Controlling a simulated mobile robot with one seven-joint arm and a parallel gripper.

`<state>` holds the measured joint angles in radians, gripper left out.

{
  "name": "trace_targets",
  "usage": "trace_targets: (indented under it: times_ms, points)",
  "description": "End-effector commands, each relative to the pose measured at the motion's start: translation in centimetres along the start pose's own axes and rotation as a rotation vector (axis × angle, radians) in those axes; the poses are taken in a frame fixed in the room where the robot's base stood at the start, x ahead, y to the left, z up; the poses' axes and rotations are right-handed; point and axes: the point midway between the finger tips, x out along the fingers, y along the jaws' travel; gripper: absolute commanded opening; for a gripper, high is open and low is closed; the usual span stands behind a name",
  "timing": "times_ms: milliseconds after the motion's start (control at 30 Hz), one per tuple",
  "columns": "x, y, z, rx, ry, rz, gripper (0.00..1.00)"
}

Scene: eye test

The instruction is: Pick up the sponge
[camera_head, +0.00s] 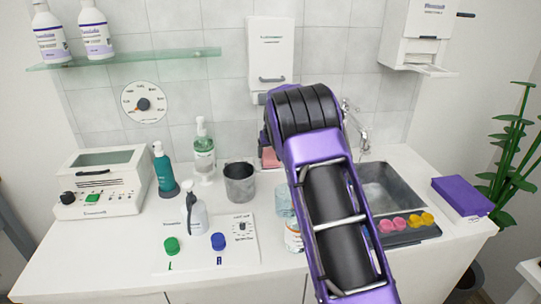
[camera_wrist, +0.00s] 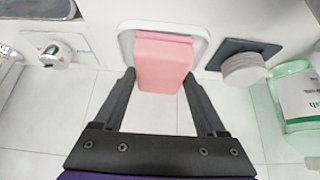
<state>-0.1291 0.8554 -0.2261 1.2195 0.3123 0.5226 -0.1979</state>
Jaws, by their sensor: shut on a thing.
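The pink sponge (camera_wrist: 163,62) is a block in the upper middle of the wrist view. My gripper (camera_wrist: 158,76) has one dark finger on each side of it and is shut on it. A white rounded dish or holder (camera_wrist: 124,42) shows behind the sponge; whether the sponge touches it I cannot tell. In the head view a small part of the pink sponge (camera_head: 269,158) shows beside my purple arm, near the back wall. My arm hides the gripper and the rest of the sponge there.
A green pump bottle (camera_head: 204,152) and a dark metal cup (camera_head: 240,183) stand left of the sponge. The sink (camera_head: 388,190) and tap (camera_head: 364,140) are to the right. A white dispenser (camera_head: 270,55) hangs above. Round pale pads (camera_wrist: 243,68) are beside the sponge in the wrist view.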

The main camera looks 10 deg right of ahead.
Motion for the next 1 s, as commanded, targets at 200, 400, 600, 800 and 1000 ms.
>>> trace_targets:
  times_ms: [200, 400, 600, 800, 1000]
  points:
    - [-2.2, 0.0, -1.5, 0.001, 0.005, 0.0, 0.13]
    - [-3.4, 3.1, -0.4, 0.007, 0.0, 0.002, 0.13]
    - [-4.8, 8.4, 1.9, 0.009, 0.0, 0.003, 0.13]
    - [-6.0, 12.9, 3.8, 0.007, 0.001, 0.002, 0.13]
    - [-6.8, 15.3, 4.9, 0.002, 0.001, 0.0, 0.13]
